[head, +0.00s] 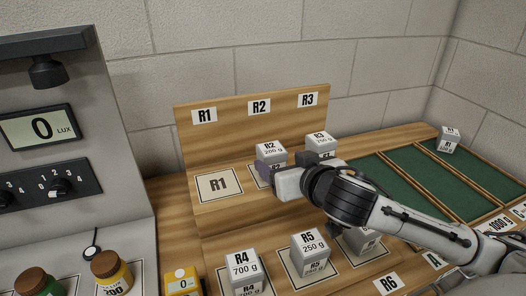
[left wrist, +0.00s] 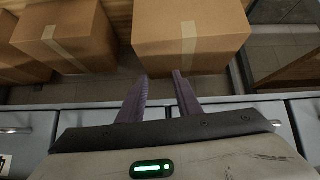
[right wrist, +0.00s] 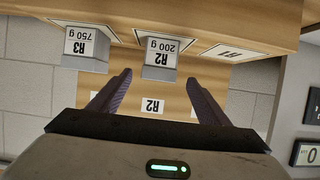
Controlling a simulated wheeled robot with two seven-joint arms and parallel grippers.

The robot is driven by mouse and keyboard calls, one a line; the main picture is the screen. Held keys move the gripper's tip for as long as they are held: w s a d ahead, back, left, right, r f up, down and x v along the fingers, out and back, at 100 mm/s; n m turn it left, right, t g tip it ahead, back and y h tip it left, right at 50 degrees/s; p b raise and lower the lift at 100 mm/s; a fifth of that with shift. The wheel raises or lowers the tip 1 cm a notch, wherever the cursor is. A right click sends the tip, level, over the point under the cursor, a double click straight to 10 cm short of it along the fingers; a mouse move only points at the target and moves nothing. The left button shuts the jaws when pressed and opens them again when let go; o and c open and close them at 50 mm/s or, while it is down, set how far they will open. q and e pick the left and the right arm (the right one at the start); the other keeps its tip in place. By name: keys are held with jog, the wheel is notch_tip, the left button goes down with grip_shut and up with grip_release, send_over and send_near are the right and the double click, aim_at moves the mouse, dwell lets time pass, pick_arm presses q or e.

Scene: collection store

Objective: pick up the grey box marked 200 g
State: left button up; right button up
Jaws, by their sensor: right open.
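The grey box marked R2 200 g (head: 270,152) stands on the upper wooden step, partly hidden by my right gripper. The right wrist view shows it upside down, label facing the camera (right wrist: 160,50). My right gripper (right wrist: 157,80) is open, with one finger to each side of the box's line and the box just beyond the tips. Nothing is between the fingers. In the head view the right gripper (head: 266,174) is in front of the box; contact cannot be told. My left gripper (left wrist: 160,73) is open and empty, facing brown cartons in the left wrist view.
The R3 750 g box (head: 320,142) stands close to the right of R2. The R1 spot (head: 219,184) is bare. Boxes R4 (head: 243,265) and R5 (head: 310,246) stand on the lower step. An R1 box (head: 449,136) stands beyond the green trays (head: 437,177).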

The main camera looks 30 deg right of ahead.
aim_at(271, 158)
jog(key=shift+f+p+x, duration=0.15)
jog(key=shift+p+x, duration=0.1)
jog(key=shift+x, duration=1.75)
jog(key=shift+f+p+x, duration=0.1)
jog(key=shift+p+x, duration=0.1)
jog(key=shift+x, duration=1.8)
jog(key=shift+s, duration=0.15)
jog(key=c, duration=1.3)
